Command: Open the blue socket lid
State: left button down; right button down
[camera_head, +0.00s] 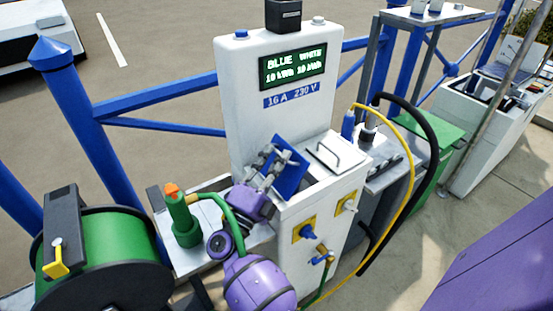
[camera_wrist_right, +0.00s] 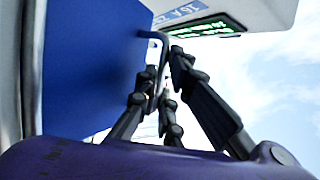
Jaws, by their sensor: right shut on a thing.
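The blue socket lid (camera_head: 290,172) on the white power pedestal stands tilted up, its flat blue face toward the right. In the wrist view the blue lid (camera_wrist_right: 95,70) fills the left side, with a thin bent handle (camera_wrist_right: 154,42) along its edge. My right gripper (camera_head: 268,163) is at the lid's left side, shut on the handle. In the wrist view its fingers (camera_wrist_right: 160,95) close around the bar. The socket under the lid is hidden by the lid and my gripper. My left gripper is not in view.
A closed white lid (camera_head: 338,152) with a handle lies right of the blue one. The pedestal display (camera_head: 293,66) is lit above. A green hose reel (camera_head: 100,250) and a green nozzle (camera_head: 182,220) stand left. Yellow and black cables (camera_head: 412,190) loop at the right.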

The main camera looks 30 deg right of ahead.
jog(key=shift+s+f, duration=0.1)
jog(key=shift+f, duration=0.4)
jog(key=c, duration=2)
grip_release()
jog(key=shift+c, duration=0.2)
jog(key=shift+o, duration=0.7)
jog(key=shift+r, duration=0.2)
jog(key=v, duration=0.7)
jog(key=shift+s+f, duration=0.15)
jog(key=shift+f, duration=0.05)
jog(key=shift+a, duration=0.1)
